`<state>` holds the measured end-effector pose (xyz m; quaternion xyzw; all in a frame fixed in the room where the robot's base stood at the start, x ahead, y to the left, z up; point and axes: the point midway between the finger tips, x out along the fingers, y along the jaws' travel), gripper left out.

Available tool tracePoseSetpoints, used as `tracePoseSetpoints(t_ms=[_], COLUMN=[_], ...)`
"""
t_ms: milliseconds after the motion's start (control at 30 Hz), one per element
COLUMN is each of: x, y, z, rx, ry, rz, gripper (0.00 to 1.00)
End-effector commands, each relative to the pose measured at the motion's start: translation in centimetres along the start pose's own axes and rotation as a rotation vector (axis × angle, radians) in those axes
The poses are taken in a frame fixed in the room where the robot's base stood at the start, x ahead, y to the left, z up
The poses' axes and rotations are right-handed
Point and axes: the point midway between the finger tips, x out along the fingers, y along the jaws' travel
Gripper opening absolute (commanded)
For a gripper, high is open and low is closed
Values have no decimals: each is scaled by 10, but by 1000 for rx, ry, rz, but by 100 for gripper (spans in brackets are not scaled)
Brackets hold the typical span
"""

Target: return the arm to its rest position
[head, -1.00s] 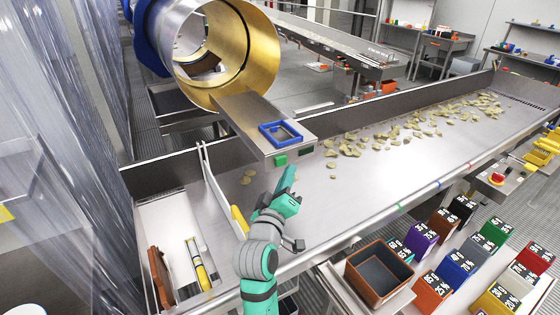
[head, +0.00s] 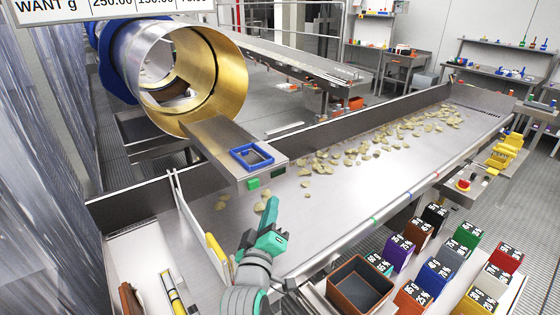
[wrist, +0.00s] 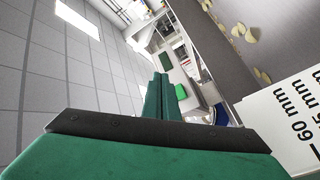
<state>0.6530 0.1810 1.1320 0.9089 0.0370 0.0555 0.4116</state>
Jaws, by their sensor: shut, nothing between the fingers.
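My gripper (head: 272,212) is green, at the end of my grey and green arm, low in the middle of the head view. Its two fingers are together with nothing between them. It is over the near left part of the steel conveyor tray (head: 330,208), pointing up and away. In the wrist view the shut fingers (wrist: 160,92) point toward a green block (wrist: 181,92).
A gold-rimmed drum (head: 222,70) stands behind, with a steel chute bearing a blue square frame (head: 251,156). Chips (head: 385,143) lie along the tray. A yellow-handled paddle (head: 216,248) is left of my gripper. A brown bin (head: 360,285) and several coloured boxes (head: 433,275) stand at front right.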

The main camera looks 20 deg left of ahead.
Motion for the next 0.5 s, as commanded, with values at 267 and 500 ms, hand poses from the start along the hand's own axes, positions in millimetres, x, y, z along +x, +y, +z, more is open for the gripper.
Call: tracePoseSetpoints(t_ms=[267, 500], x=[-11, -47], y=[-16, -46], z=[22, 83], rx=[26, 112], ry=[-9, -41], rz=[-20, -51], gripper=[0, 0])
